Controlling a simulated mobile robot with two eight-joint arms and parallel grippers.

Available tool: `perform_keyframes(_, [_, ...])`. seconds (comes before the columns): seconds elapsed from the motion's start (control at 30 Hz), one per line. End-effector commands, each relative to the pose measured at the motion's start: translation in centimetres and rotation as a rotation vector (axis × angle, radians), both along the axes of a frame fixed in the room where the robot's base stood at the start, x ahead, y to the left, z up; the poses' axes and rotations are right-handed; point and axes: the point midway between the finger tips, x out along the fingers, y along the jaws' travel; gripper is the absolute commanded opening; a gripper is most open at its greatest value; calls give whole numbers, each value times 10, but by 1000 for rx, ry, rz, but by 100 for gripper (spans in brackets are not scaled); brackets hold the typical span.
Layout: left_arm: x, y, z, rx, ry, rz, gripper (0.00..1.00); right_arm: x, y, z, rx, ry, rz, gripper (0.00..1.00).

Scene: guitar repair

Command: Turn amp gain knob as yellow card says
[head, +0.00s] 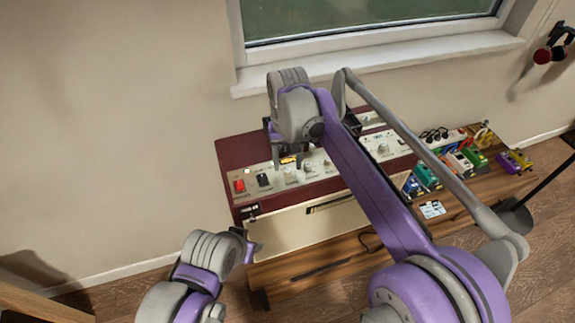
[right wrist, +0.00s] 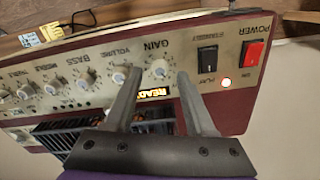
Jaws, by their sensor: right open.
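The amp has a pale control panel (head: 325,165) on a dark red cabinet. Its gain knob (right wrist: 158,70), white with a pointer mark I cannot read, sits under the GAIN label, between and just past my right fingertips. My right gripper (right wrist: 158,76) is open; whether either finger touches the knob is unclear. In the head view my right gripper (head: 287,162) hangs over the panel's left part. My left gripper (head: 251,246) is low in front of the amp, its jaws too hidden to judge. No yellow card is clearly readable; a small yellow item (right wrist: 50,32) shows in the right wrist view.
A red power switch (head: 239,185) and black standby switch (head: 263,180) lie left of the gain knob. The volume knob (right wrist: 120,76) is close on its other side. Colourful pedals (head: 428,177) and a white card (head: 432,210) lie right.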

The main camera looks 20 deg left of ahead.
Motion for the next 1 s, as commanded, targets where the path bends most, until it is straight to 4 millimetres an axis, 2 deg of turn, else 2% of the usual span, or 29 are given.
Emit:
perform_keyframes(0.2, [0,0,-1,0,1,0,50,0,0,-17,0,0,0,55])
perform_keyframes(0.47, [0,0,-1,0,1,0,50,0,0,-18,0,-1,0,55])
perform_keyframes(0.57, [0,0,-1,0,1,0,50,0,0,-18,0,-1,0,41])
perform_keyframes(0.8, [-1,0,-1,0,1,0,50,0,0,-18,0,-1,0,0])
perform_keyframes(1.0, [0,0,-1,0,1,0,50,0,0,-18,0,0,0,0])
